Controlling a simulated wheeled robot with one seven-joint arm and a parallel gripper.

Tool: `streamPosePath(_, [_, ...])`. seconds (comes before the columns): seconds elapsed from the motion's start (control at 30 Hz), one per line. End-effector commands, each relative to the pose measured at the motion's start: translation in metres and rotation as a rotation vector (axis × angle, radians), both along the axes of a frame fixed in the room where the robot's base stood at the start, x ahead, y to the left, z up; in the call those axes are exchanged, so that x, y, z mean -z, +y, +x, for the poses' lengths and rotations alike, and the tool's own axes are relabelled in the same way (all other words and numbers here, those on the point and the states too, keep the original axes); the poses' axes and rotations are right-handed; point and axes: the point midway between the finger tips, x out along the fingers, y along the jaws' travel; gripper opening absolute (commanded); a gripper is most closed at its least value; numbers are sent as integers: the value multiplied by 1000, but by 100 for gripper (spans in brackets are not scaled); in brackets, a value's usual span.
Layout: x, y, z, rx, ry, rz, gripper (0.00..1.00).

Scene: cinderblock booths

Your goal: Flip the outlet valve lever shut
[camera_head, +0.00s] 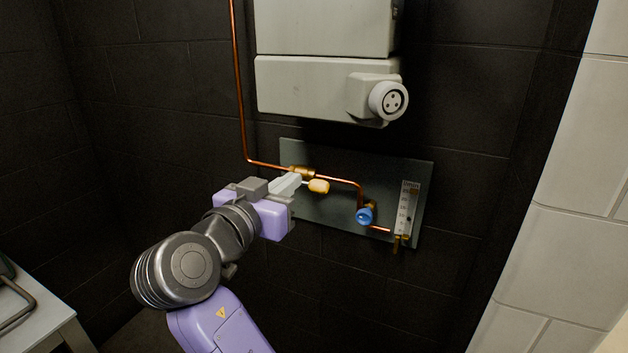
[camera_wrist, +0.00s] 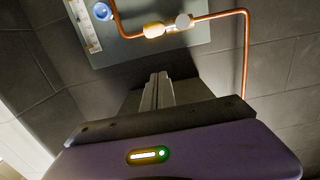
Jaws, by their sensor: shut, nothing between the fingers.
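A brass valve (camera_head: 301,171) sits in the copper pipe on a grey wall plate. The grip also shows in the wrist view (camera_wrist: 154,30), left of a pale round part (camera_wrist: 184,20). My gripper (camera_head: 294,182) is shut and empty, just left of the grip in the head view and partly covering the valve area. In the wrist view my fingers (camera_wrist: 158,78) end below the lever, with a visible gap.
A blue knob (camera_head: 365,216) and a flow gauge (camera_head: 407,208) are to the right on the plate (camera_head: 335,211). A white box with a round socket (camera_head: 388,101) hangs above. The copper pipe (camera_head: 239,90) runs up on the left. A bench (camera_head: 38,318) stands at lower left.

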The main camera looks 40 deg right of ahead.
Motion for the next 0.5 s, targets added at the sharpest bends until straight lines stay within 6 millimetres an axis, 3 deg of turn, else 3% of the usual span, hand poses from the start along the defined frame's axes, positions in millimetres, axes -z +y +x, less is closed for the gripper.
streamPosePath(0.27, [0,-13,4,2,2,-1,0])
streamPosePath(0.5, [1,-54,18,3,2,-1,0])
